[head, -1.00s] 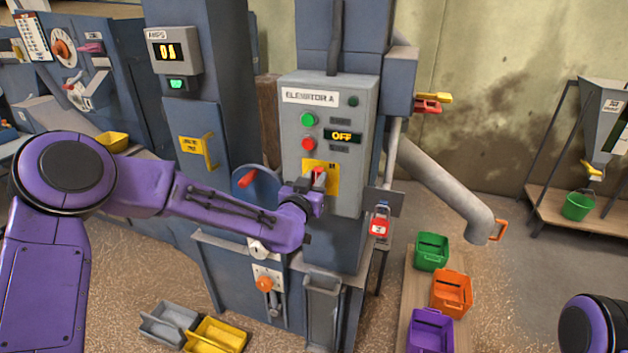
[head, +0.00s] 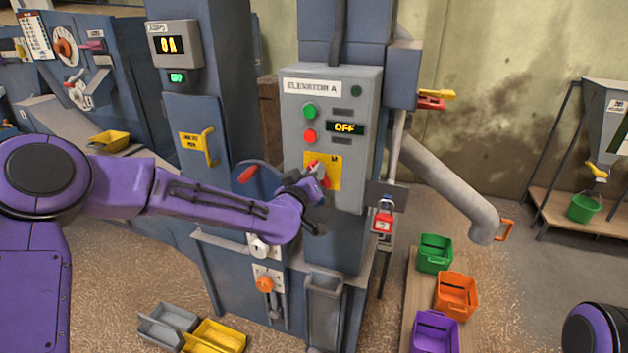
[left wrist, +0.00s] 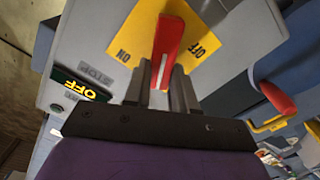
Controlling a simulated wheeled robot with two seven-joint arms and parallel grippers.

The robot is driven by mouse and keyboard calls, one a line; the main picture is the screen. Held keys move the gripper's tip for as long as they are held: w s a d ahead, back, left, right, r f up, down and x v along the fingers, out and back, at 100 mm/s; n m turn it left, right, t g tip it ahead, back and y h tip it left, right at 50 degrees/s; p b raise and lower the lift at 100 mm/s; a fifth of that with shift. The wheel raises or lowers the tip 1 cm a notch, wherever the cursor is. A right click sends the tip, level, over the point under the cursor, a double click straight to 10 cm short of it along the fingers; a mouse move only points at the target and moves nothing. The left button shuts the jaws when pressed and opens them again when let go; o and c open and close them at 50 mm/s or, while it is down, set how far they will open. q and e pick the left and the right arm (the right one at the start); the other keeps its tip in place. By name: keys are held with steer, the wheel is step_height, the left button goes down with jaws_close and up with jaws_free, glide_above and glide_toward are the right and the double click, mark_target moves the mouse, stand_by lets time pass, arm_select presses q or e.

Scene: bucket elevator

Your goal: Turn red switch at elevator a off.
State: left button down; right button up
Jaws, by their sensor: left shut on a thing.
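The red switch (head: 314,167) sits on a yellow plate (head: 335,172) low on the grey box labelled ELEVATOR A (head: 364,110). My left gripper (head: 317,178) is at this plate, shut on the switch's handle. In the left wrist view the red handle (left wrist: 168,45) with a white line stands between my two fingers (left wrist: 160,88). The plate's ON and OFF marks lie on either side of the handle. In the head view the handle leans up to the left. The fingers hide its lower part. My right gripper is out of view.
A green button (head: 309,111), a red button (head: 309,136) and a display reading OFF (head: 345,128) are above the plate. A red padlock (head: 382,219) hangs at the right. A handwheel with a red knob (head: 248,174) is close beside my left forearm.

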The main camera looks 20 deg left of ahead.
arm_select(q)
steer(key=n+b, duration=0.2)
steer(key=n, duration=0.2)
steer(key=f+n+b, duration=0.1)
steer(key=n+b, duration=0.2)
steer(key=n, duration=0.1)
steer(key=a+n+b, duration=0.1)
steer(key=n+b, duration=0.2)
steer(key=shift+f+n, duration=0.4)
stand_by(0.3)
steer(key=c, duration=0.9)
jaws_free()
steer(key=s+b, duration=0.2)
steer(key=s, duration=0.8)
steer(key=shift+s+a, duration=0.15)
steer(key=shift+s, duration=0.1)
